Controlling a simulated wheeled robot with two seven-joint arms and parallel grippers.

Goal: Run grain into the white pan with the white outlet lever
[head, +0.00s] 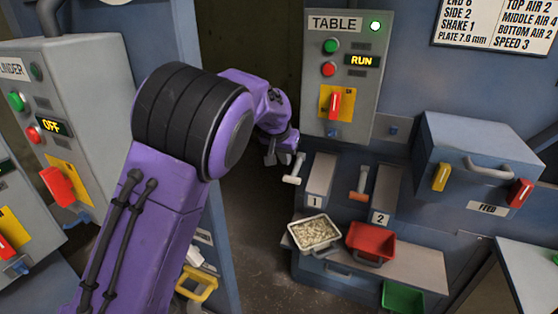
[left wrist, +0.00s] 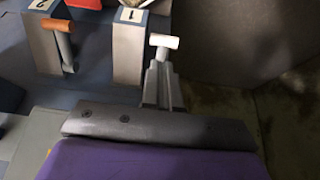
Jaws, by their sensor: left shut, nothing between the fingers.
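The white outlet lever (head: 294,169) sticks out beside the chute marked 1 (head: 318,180). Its white handle (left wrist: 164,41) shows just past my fingertips in the left wrist view. The white pan (head: 316,234) sits below chute 1, with pale grain in it. My left gripper (head: 277,156) is at the white lever, just behind and to its left in the head view. In the left wrist view its fingers (left wrist: 159,70) are together with nothing between them. Whether they touch the lever I cannot tell. My right gripper is not in view.
An orange lever (head: 359,182) stands by chute 2, above a red pan (head: 370,241). A green pan (head: 403,297) is lower right. The TABLE panel (head: 345,75) reads RUN with a green light. The panel at left (head: 70,100) reads OFF. A FEED box (head: 480,160) is at right.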

